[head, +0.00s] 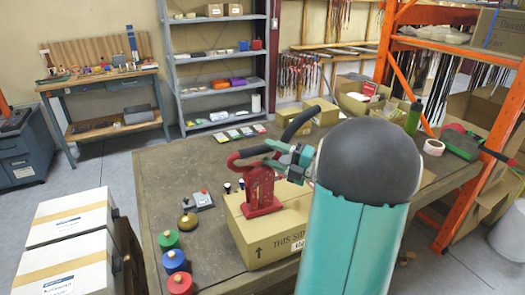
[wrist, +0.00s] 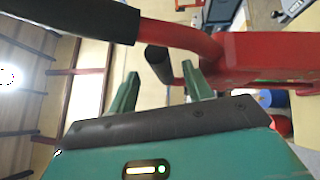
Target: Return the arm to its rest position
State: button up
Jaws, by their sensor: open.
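My gripper (head: 284,155) is at the upper part of a red tool (head: 262,192) with black-gripped handles, which stands on a closed cardboard box (head: 285,240). My teal and dark arm (head: 365,170) fills the right middle of the head view and hides part of the box and table. In the wrist view my two green fingers (wrist: 160,72) are spread apart. A black-ended red lever (wrist: 158,62) shows between or behind them; I cannot tell whether it touches them. The red tool (wrist: 265,58) fills the upper right there, and a black handle grip (wrist: 75,18) crosses the upper left.
The table (head: 165,165) also holds green, blue and red spools (head: 174,262), a tape roll (head: 433,147), a green bottle (head: 413,118) and a red-green tool (head: 461,142). An orange rack (head: 393,45) stands at the right. White boxes (head: 70,232) stand at the lower left.

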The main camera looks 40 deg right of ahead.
jog(key=v, duration=1)
